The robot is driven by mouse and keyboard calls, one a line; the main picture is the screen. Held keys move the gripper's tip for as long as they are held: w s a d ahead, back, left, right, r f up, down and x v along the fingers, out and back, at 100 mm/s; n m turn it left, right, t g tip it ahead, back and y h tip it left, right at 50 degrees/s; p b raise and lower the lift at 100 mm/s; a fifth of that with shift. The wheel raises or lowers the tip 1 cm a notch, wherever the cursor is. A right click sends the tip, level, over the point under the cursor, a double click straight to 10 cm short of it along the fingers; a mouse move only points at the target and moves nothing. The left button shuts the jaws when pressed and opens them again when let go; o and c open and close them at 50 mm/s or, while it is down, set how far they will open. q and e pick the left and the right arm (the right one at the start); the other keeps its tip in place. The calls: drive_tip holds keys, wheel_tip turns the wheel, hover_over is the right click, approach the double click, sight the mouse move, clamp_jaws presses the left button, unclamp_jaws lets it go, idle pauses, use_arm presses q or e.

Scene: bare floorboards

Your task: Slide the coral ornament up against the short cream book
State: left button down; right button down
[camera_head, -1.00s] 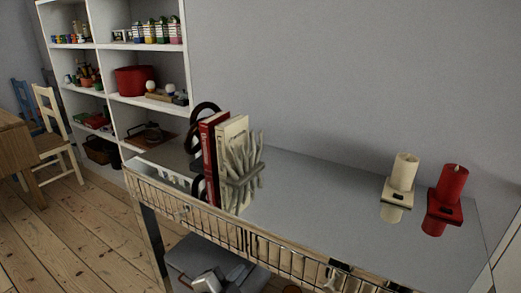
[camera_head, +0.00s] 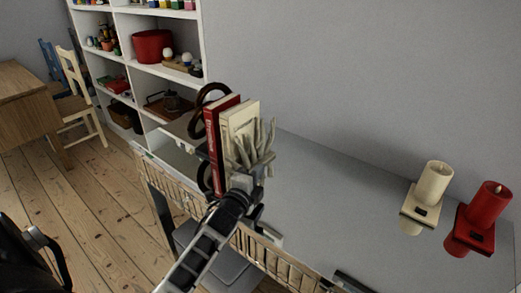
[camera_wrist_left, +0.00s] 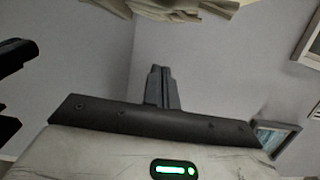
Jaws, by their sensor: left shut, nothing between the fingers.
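The coral ornament (camera_head: 252,152), grey-beige and branching, stands upright on the table in the head view. The short cream book (camera_head: 240,116) stands just behind it, partly hidden by the branches; I cannot tell whether they touch. My left gripper (camera_head: 256,176) is low at the coral's near side and covers its lower part. Contact between them is unclear. In the left wrist view its fingers (camera_wrist_left: 160,76) are together and empty. A cream shape (camera_wrist_left: 180,8) at the top of that view is cut off, and I cannot tell if it is coral or book. My right gripper is not in view.
A taller red book (camera_head: 214,140) and a dark ring-shaped bookend (camera_head: 203,94) stand left of the cream book. A cream candle (camera_head: 433,182) and a red candle (camera_head: 488,204) stand at the right. The grey tabletop (camera_head: 330,185) between is clear.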

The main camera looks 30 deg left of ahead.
sight(247, 149)
use_arm(q)
drive_tip(key=w, duration=0.3)
drive_tip(key=w+a, duration=0.1)
drive_tip(key=w, duration=0.3)
drive_tip(key=shift+w+a, duration=0.15)
drive_tip(key=shift+a, duration=0.05)
drive_tip(key=a, duration=0.2)
drive_tip(key=shift+a, duration=0.3)
drive_tip(key=shift+w+a, duration=0.1)
drive_tip(key=shift+a, duration=0.55)
drive_tip(key=shift+a+b, duration=0.45)
drive_tip(key=shift+a, duration=1.45)
drive_tip(key=shift+f, duration=0.1)
